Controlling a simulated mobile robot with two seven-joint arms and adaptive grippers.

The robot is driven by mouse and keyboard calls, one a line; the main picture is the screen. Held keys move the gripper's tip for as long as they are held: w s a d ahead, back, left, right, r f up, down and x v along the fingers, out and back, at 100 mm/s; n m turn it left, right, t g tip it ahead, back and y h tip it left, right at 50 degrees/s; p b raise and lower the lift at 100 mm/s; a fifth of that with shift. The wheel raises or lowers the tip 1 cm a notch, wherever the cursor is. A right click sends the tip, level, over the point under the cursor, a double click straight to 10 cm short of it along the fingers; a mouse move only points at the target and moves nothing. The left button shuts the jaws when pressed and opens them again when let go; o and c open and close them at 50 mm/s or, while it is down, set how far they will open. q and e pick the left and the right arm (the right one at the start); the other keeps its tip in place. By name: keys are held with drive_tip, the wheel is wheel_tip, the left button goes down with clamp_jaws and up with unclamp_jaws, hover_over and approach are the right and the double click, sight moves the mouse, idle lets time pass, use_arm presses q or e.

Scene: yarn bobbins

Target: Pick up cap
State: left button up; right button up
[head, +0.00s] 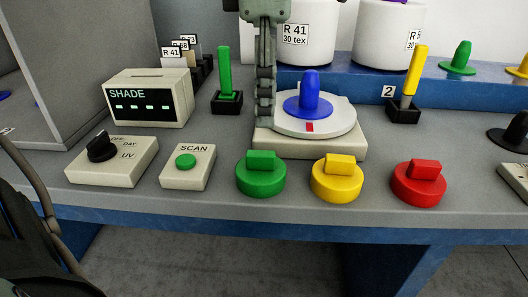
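Several pieces could be the cap, and I cannot tell which one is meant. A green cap (261,181), a yellow cap (337,184) and a red cap (418,190), each round with a block-shaped grip on top, stand in a row near the table's front edge. A blue knobbed piece (309,102) sits on a white round plate (330,123) with a red mark. My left gripper (265,114) points down from the top, just left of the blue piece and behind the green cap. Its fingers show edge-on, so their opening is hidden. My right gripper is out of view.
A SHADE display (150,99), a dial box (112,161) and a SCAN button box (188,166) stand at left. Green (226,95) and yellow (412,84) upright handles stand in black bases. White bobbins (306,38) rest on a blue ledge (470,94).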

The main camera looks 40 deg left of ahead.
sight(261, 153)
use_arm(q)
drive_tip(key=f, duration=0.4)
drive_tip(key=s+f, duration=0.1)
drive_tip(key=f, duration=0.1)
drive_tip(key=shift+s+a+f, duration=0.1)
drive_tip(key=shift+a+f, duration=0.05)
drive_tip(key=shift+f, duration=0.6)
clamp_jaws()
